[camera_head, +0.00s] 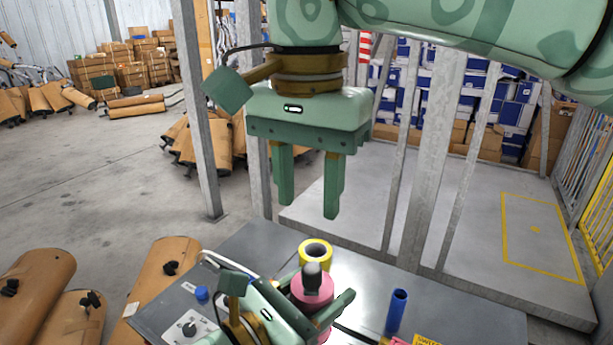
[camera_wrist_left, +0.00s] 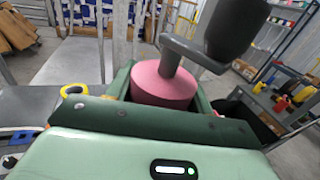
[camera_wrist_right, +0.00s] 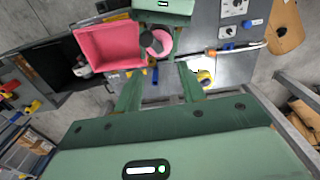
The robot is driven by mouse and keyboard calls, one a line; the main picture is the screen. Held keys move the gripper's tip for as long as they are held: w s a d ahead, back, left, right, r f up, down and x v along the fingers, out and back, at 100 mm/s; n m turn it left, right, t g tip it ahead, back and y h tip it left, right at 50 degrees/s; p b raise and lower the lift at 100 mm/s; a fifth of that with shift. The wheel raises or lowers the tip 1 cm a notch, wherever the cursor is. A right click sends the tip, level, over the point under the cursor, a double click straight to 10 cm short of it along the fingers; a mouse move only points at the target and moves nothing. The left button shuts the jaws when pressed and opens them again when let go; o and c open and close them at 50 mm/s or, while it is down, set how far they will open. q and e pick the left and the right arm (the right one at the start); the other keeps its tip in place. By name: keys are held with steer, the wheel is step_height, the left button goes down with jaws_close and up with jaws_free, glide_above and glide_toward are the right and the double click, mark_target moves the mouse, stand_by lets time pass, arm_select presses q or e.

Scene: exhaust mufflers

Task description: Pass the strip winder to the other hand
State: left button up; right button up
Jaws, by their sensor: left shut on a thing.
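The strip winder (camera_head: 311,290) is a pink drum with a dark knob on top. My left gripper (camera_head: 322,302) is shut around the drum and holds it low over the grey table. In the left wrist view the pink drum (camera_wrist_left: 163,88) sits between the fingers, and a grey crank with a dark knob rises from it. My right gripper (camera_head: 308,207) hangs above and behind the winder, open and empty, fingers pointing down. In the right wrist view the winder (camera_wrist_right: 158,42) lies beyond the open fingers, partly hidden by my left gripper.
A yellow roll (camera_head: 305,257) stands on the table (camera_head: 455,318) just behind the winder. A blue cylinder (camera_head: 397,312) stands to the right. A control box (camera_head: 188,327) and a blue cap (camera_head: 202,293) are at left. A pink bin (camera_wrist_right: 105,45) shows in the right wrist view.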

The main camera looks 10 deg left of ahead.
mark_target(308, 264)
step_height(308, 264, down, 11)
steer(key=shift+f, duration=0.1)
stand_by(0.3)
arm_select(q)
steer(key=shift+d, duration=0.1)
arm_select(e)
jaws_close()
arm_select(q)
steer(key=o, duration=1.1)
